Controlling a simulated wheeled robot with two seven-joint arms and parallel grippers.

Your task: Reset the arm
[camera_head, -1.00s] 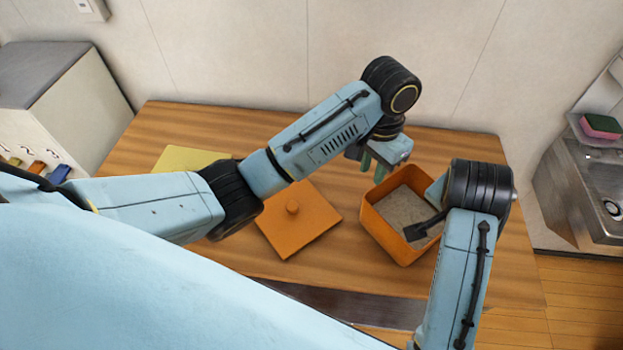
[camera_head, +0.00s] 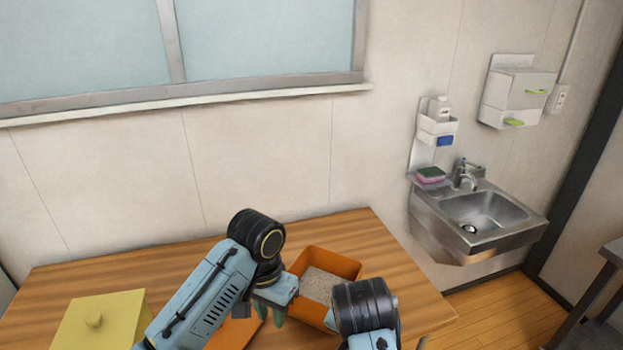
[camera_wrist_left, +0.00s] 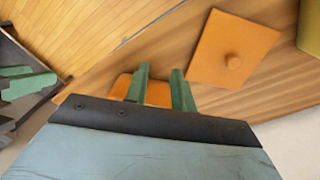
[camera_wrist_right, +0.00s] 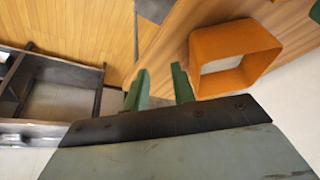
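My left gripper (camera_head: 268,312) hangs over the table at the left side of an orange box (camera_head: 352,268) in the head view. In the left wrist view its green fingers (camera_wrist_left: 160,88) stand apart, with an orange surface beyond and nothing visibly held. My right arm (camera_head: 365,305) comes in at the box's front right; its gripper is hidden in the head view. In the right wrist view the right gripper's fingers (camera_wrist_right: 160,86) are apart and empty, beside the orange box (camera_wrist_right: 235,40). The right gripper also shows at the left of the left wrist view (camera_wrist_left: 24,82).
A yellow lidded box (camera_head: 125,312) with a knob stands on the wooden table (camera_head: 180,258) at left. An orange lid (camera_wrist_left: 234,38) with a knob lies on the table, mostly hidden in the head view. A steel sink (camera_head: 485,212) is on the wall at right.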

